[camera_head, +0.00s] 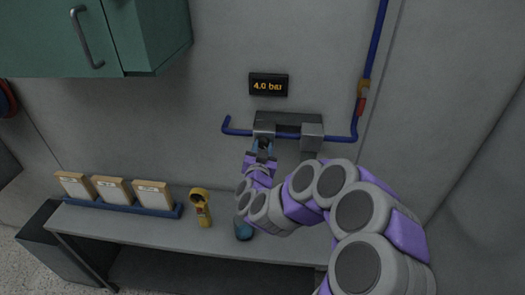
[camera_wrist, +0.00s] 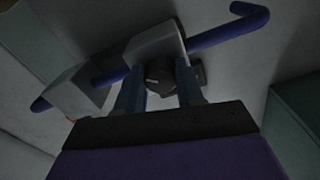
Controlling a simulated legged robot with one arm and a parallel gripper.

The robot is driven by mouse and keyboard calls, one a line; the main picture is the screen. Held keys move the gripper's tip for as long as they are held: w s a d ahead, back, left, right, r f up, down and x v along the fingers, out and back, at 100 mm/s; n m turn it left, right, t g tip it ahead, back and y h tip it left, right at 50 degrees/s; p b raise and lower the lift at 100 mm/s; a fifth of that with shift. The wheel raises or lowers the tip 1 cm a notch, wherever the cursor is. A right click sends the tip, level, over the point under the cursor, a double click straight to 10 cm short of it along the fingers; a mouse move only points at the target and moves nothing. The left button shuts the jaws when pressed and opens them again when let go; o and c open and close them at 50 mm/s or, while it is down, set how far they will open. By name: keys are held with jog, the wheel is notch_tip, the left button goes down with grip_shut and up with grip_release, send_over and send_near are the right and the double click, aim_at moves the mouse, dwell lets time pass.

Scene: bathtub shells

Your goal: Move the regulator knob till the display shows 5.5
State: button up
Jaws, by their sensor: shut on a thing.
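The display (camera_head: 268,85) on the wall is black with yellow digits and reads 4.0 bar. Below it a grey regulator unit (camera_head: 289,120) sits on a blue pipe. My gripper (camera_head: 262,147) is up against the left block of this unit, and the knob is hidden there in the head view. In the wrist view the dark round knob (camera_wrist: 158,70) shows between the two blue fingers of my gripper (camera_wrist: 159,90), which are shut on it.
The blue pipe (camera_head: 376,50) runs up the wall at the right. A green cabinet (camera_head: 155,35) hangs at the upper left.

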jog(key=m+b, duration=0.4)
jog(key=m, duration=0.2)
jog(key=shift+a, duration=0.1)
dwell(0.5)
jog(key=o, duration=1)
jog(key=shift+o, duration=0.2)
jog(key=s+b, duration=1.1)
jog(key=s, duration=0.6)
jog(key=shift+s+a+b, duration=0.15)
jog(key=shift+a+b, duration=0.15)
jog(key=shift+a, duration=0.05)
